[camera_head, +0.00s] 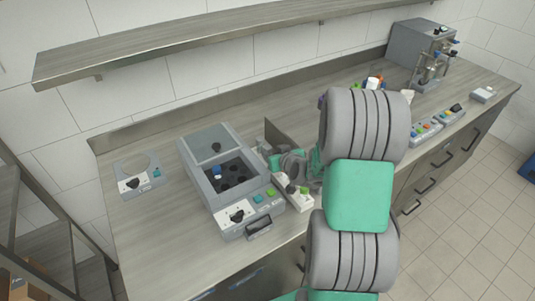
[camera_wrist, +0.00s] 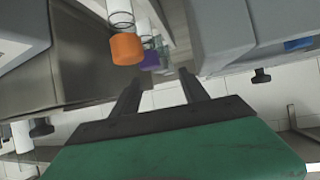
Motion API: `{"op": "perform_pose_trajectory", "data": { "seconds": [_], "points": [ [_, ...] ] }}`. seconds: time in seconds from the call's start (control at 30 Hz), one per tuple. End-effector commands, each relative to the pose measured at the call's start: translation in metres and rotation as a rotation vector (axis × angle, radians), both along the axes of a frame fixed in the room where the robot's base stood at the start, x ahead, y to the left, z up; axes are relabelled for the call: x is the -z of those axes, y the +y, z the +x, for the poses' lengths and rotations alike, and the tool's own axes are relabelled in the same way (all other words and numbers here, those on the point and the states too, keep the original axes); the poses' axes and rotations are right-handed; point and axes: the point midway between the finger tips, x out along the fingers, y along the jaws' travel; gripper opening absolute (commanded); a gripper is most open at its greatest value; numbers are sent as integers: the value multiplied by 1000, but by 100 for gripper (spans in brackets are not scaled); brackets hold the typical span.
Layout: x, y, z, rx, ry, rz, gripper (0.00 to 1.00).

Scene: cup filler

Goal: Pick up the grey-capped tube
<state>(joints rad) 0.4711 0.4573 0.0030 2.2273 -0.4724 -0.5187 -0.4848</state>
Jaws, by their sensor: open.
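I cannot pick out a grey-capped tube in either view. In the wrist view, a tube with an orange cap (camera_wrist: 127,48) hangs into the picture at the top centre. A purple cap (camera_wrist: 150,60) shows just right of it, partly hidden. My gripper (camera_wrist: 160,85) is open, with nothing visible between its two dark fingers. The orange and purple caps lie beyond the fingertips, apart from them as far as I can see. In the head view, my arm hides most of the area around the gripper.
A grey machine with dark round wells (camera_head: 205,200) stands left of my arm, with a blue cap (camera_head: 217,171) in it. A small holder (camera_head: 150,183) is further left. A shelf (camera_head: 190,38) runs above.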

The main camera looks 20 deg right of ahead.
Motion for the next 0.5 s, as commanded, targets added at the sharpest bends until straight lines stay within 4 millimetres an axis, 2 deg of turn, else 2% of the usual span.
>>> {"op": "perform_pose_trajectory", "data": {
  "seconds": [0.23, 0.5],
  "points": [
    [14, 2, 32, -3, 3, 1, 52],
    [20, 1, 40, 0, 1, 0, 52]
  ]
}}
